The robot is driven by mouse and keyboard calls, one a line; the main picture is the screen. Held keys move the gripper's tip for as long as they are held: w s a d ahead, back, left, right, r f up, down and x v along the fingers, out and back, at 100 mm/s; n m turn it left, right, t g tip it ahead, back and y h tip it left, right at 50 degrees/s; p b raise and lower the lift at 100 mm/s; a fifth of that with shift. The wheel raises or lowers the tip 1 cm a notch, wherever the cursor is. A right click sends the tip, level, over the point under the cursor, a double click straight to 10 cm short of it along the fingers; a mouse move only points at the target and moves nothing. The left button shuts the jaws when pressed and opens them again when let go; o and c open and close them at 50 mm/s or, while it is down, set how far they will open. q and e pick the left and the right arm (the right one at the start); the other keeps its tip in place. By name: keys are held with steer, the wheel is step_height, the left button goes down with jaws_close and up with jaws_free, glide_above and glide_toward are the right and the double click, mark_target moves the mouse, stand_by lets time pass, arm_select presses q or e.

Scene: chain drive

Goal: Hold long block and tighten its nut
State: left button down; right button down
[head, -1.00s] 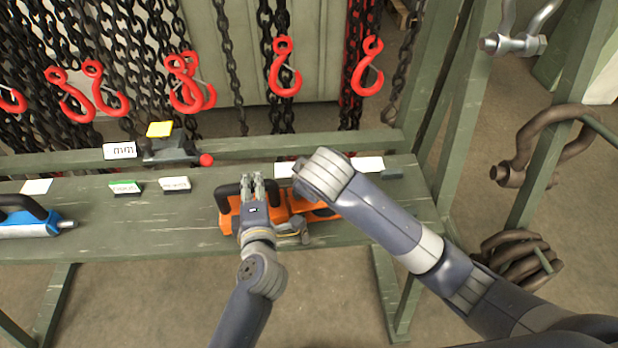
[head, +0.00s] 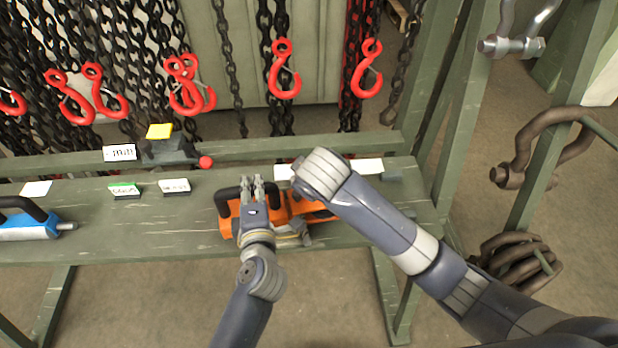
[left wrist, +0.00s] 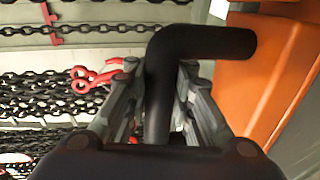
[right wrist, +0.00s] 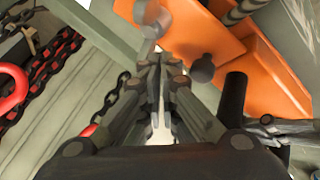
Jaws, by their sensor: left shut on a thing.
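The long block is an orange body (head: 278,209) with a black handle (head: 228,192), lying on the green bench. My left gripper (head: 259,186) is shut on the handle; in the left wrist view the black bar (left wrist: 158,95) stands between its fingers, with the orange side to the right. My right gripper is hidden by its own arm in the head view. In the right wrist view the right gripper (right wrist: 161,62) has its fingertips together, close to a grey cylindrical end (right wrist: 150,18) and a dark round knob (right wrist: 203,68) at the orange body. I cannot tell which part is the nut.
A blue tool (head: 28,228) lies at the bench's left. Chains with red hooks (head: 284,70) hang at the back. Green posts (head: 462,110) with shackles rise at the right.

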arm_select(q)
steer(key=shift+a, duration=0.15)
arm_select(e)
steer(key=shift+w+d+m+h, duration=0.3)
steer(key=shift+w+m+h, duration=0.1)
steer(key=shift+m, duration=0.1)
steer(key=shift+w+d, duration=0.25)
steer(key=shift+w, duration=0.05)
steer(key=shift+w+d, duration=0.4)
arm_select(q)
steer(key=shift+a, duration=0.1)
arm_select(e)
steer(key=m+h, duration=0.1)
steer(key=m, duration=0.1)
steer(key=d+m+h, duration=0.1)
steer(key=m+h, duration=0.1)
steer(key=shift+w+d+f+m+g, duration=0.1)
steer(key=shift+w+d+m+g, duration=0.05)
steer(key=shift+m+g, duration=0.25)
steer(key=shift+d+m+g+h, duration=0.4)
steer(key=shift+m+h, duration=0.1)
steer(key=shift+m, duration=0.6)
steer(key=shift+d+m+g+h, duration=0.4)
steer(key=shift+m+h, duration=0.1)
steer(key=shift+m, duration=0.6)
steer(key=shift+a, duration=0.1)
